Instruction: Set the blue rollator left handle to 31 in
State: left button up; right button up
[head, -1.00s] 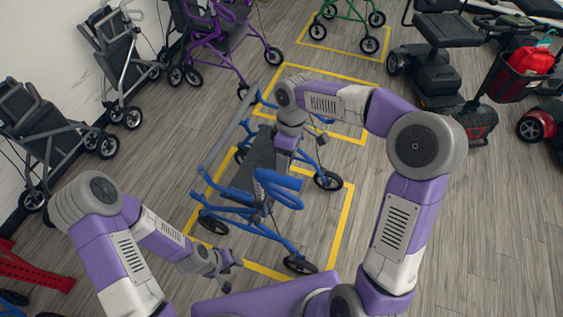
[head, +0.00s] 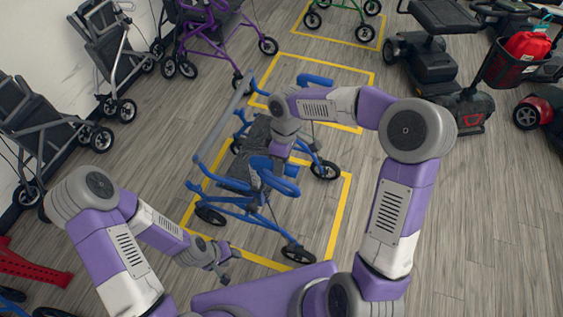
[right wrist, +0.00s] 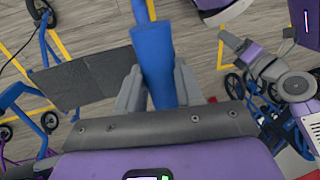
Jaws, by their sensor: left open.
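The blue rollator (head: 262,208) stands upright inside a yellow floor frame, with a dark seat and a grey backrest bar. Its left handle (head: 276,180) is the near one, a blue loop-ended grip on a blue post. The far handle (head: 316,80) shows behind my right arm. My right gripper (head: 279,158) is down at the near handle, largely hidden by its own wrist. In the right wrist view, its fingers (right wrist: 157,88) lie close against both sides of a thick blue tube (right wrist: 153,55). My left gripper (head: 222,265) is open and empty, low beside the rollator's near wheels. No height scale is readable.
Grey rollators (head: 45,125) and a purple rollator (head: 205,35) stand along the left wall. A green one (head: 340,12) is at the back. Mobility scooters (head: 445,75) stand at the upper right. The floor (head: 490,220) to the right is clear.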

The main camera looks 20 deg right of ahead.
grip_shut()
jog(key=shift+f, duration=0.1)
notch_tip(320, 180, down, 13)
jog(key=b, duration=0.6)
jog(key=shift+s, duration=0.15)
jog(key=shift+o, duration=1)
grip_release()
jog(key=o, duration=0.4)
jog(key=shift+f, duration=0.1)
